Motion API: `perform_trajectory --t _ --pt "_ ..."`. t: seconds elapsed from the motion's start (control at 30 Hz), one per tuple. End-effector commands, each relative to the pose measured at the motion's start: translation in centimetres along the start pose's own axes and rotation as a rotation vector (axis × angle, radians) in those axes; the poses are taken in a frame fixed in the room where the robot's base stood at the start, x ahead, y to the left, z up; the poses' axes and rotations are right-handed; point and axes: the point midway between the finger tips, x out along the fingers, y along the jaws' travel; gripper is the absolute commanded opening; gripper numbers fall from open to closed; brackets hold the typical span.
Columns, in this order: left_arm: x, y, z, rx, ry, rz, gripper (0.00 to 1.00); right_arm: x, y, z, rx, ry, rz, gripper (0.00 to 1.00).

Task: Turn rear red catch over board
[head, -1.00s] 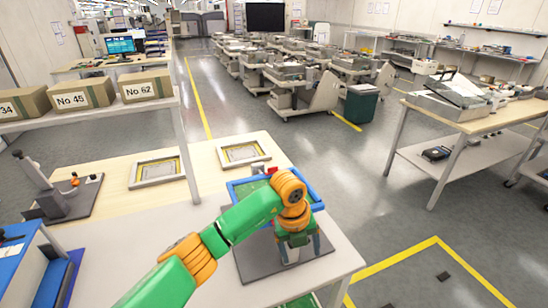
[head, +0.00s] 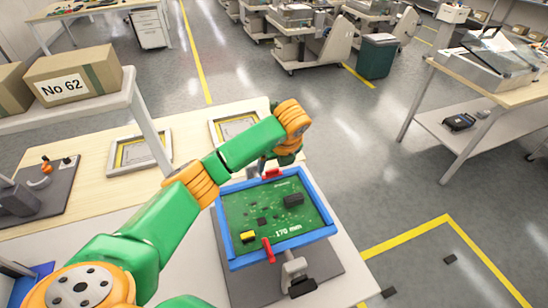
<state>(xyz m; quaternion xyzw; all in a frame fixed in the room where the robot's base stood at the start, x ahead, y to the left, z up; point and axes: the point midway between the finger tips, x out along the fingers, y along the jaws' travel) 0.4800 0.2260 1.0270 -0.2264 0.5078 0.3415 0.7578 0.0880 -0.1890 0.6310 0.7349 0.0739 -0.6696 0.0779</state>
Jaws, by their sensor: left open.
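A green circuit board (head: 275,212) marked "170 mm" lies in a blue frame (head: 322,205) on a stand. The rear red catch (head: 272,175) is on the frame's back bar and looks to lie along it. The front red catch (head: 268,251) sits across the front bar, its inner end at the board's edge. My left gripper (head: 270,166) is open, pointing down just behind the rear catch; its fingers are mostly hidden by the wrist, and I cannot tell whether they touch the catch. My right gripper is out of view.
The grey stand base (head: 238,289) carries a clamp (head: 294,270) in front of the frame. Two flat framed panels lie on the table behind, one of them at left (head: 140,153). A box marked No 62 (head: 75,72) stands on a shelf.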

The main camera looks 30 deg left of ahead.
Motion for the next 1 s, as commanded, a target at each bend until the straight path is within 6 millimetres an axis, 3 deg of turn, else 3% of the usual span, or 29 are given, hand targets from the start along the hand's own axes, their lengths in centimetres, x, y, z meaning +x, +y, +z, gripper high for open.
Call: perform_trajectory --t 0.2,0.47,0.77,1.0 --pt "3.1 0.0 0.0 0.001 0.001 0.001 0.80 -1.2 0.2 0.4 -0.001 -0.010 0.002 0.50" --pt "3.7 0.0 0.0 0.002 0.000 -0.001 0.80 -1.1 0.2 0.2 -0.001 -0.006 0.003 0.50" --pt "3.7 0.0 0.0 0.002 0.000 -0.001 0.02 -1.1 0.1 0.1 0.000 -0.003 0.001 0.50" --pt "3.7 0.0 0.0 0.017 0.000 -0.008 0.00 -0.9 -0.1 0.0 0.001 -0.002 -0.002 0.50"
